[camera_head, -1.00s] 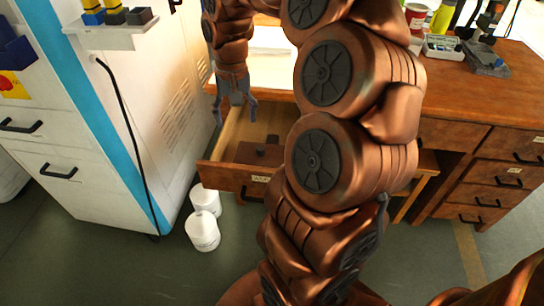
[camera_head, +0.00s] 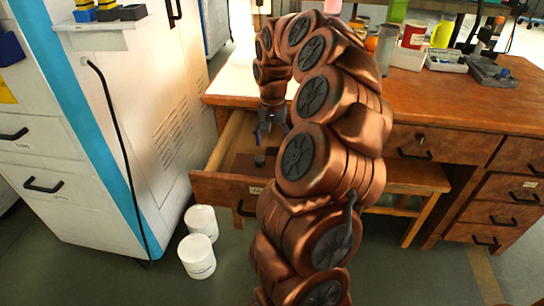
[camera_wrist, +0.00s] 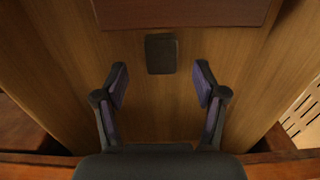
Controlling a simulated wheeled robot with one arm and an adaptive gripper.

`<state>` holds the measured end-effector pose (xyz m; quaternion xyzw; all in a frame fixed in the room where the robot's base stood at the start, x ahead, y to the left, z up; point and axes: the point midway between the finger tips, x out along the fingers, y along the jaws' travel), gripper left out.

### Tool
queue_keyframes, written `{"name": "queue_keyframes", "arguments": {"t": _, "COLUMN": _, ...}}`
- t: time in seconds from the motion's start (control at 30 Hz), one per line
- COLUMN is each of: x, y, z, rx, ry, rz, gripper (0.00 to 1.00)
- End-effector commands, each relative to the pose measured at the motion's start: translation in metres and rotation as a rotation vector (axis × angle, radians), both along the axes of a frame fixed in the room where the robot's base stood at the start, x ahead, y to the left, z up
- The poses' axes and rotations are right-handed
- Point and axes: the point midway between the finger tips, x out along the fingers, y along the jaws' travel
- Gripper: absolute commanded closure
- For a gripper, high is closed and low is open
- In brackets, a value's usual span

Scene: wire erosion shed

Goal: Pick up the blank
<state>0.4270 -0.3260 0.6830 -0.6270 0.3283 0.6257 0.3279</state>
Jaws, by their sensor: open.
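A small dark block, which looks like the blank (camera_wrist: 160,54), lies in the open wooden drawer. In the wrist view it is ahead of my gripper (camera_wrist: 160,84), roughly centred between the two fingers but beyond their tips. The fingers are spread apart with nothing between them. In the head view my gripper (camera_head: 271,131) hangs over the drawer (camera_head: 222,191), pointing down. My arm hides the drawer's right part.
A reddish-brown flat piece (camera_wrist: 180,12) lies beside the blank in the drawer. The drawer walls flank my gripper. The desk top (camera_head: 450,105) is above, with jars and tools at the back. A white cabinet (camera_head: 150,120) stands left, and two white tubs (camera_head: 197,257) stand on the floor.

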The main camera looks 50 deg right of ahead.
Motion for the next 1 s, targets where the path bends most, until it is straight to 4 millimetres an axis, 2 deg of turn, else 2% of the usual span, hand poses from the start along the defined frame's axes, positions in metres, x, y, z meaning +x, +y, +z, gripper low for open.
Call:
{"name": "queue_keyframes", "arguments": {"t": 0.23, "x": 0.003, "y": -0.003, "z": -0.036, "rx": 0.004, "ry": 0.005, "rz": 0.0, "gripper": 0.29}}
{"name": "queue_keyframes", "arguments": {"t": 0.33, "x": 0.003, "y": -0.003, "z": -0.042, "rx": 0.003, "ry": 0.003, "rz": 0.001, "gripper": 0.29}}
{"name": "queue_keyframes", "arguments": {"t": 0.53, "x": 0.004, "y": -0.003, "z": -0.041, "rx": 0.002, "ry": 0.001, "rz": 0.001, "gripper": 0.29}}
{"name": "queue_keyframes", "arguments": {"t": 1.0, "x": 0.003, "y": -0.003, "z": -0.041, "rx": 0.002, "ry": 0.001, "rz": 0.001, "gripper": 0.77}}
